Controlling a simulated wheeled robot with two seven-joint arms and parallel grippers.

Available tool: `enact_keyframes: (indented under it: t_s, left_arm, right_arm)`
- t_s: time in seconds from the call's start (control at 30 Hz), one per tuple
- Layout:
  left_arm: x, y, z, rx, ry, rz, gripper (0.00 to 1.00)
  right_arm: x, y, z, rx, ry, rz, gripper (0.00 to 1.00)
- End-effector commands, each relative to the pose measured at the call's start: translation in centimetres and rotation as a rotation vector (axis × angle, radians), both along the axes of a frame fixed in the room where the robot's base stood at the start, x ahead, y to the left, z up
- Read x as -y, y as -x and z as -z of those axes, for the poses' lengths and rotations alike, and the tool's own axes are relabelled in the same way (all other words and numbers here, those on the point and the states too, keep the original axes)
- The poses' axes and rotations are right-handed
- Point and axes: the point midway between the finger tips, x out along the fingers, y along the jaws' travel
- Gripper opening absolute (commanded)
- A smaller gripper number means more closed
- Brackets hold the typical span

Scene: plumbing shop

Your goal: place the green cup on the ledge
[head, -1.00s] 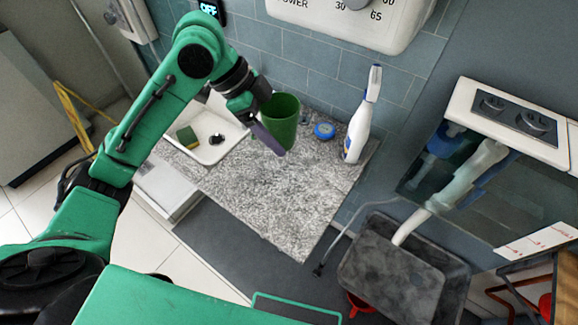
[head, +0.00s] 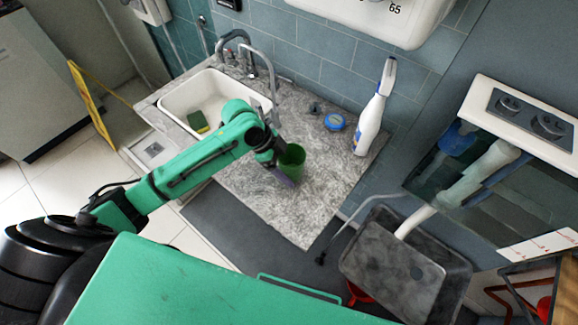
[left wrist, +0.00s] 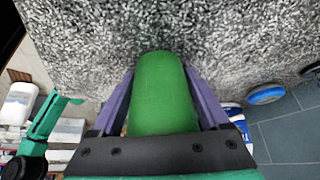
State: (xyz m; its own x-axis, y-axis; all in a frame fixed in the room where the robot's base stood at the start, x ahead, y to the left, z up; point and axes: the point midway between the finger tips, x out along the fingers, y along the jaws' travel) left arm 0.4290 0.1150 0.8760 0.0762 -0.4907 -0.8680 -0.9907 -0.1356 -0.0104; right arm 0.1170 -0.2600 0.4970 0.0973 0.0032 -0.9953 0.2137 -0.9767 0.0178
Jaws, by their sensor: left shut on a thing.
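The green cup (head: 291,158) is held in my left gripper (head: 284,176), over the middle of the speckled grey stone ledge (head: 250,185) beside the sink. Its open mouth faces up in the head view. In the left wrist view the cup (left wrist: 162,95) fills the space between the two purple fingers of my left gripper (left wrist: 160,100), with stone surface beyond it. The gripper is shut on the cup. I cannot tell whether the cup's base touches the stone. My right gripper is not in view.
A white sink (head: 178,98) with a sponge (head: 198,121) and a grey tap (head: 270,75) is left of the cup. A blue round item (head: 334,122) and a white spray bottle (head: 370,120) stand behind to the right. Bare stone lies in front and right.

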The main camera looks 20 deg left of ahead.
Motion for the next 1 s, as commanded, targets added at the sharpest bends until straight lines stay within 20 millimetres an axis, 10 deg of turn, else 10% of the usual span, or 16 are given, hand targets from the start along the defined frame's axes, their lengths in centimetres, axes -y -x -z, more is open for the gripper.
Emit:
enact_keyframes:
  t_s: [0.3, 0.33, 0.37, 0.67, 1.0]
  left_arm:
    - [0.0, 0.0, 0.4, 0.001, 0.000, 0.000, 0.16]
    - [0.0, 0.0, 0.4, 0.001, -0.001, 0.000, 0.90]
    - [0.0, 0.0, 0.4, 0.001, -0.001, 0.000, 1.00]
    - [-0.2, -0.1, -0.1, 0.003, 0.000, -0.001, 1.00]
    - [-4.2, 0.5, -7.0, 0.006, -0.003, -0.001, 1.00]
  right_arm:
    - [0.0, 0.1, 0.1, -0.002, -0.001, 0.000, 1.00]
    - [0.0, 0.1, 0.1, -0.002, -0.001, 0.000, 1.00]
    - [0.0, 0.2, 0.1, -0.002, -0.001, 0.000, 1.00]
    - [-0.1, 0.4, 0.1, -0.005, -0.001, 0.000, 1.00]
    - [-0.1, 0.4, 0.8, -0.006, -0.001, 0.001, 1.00]
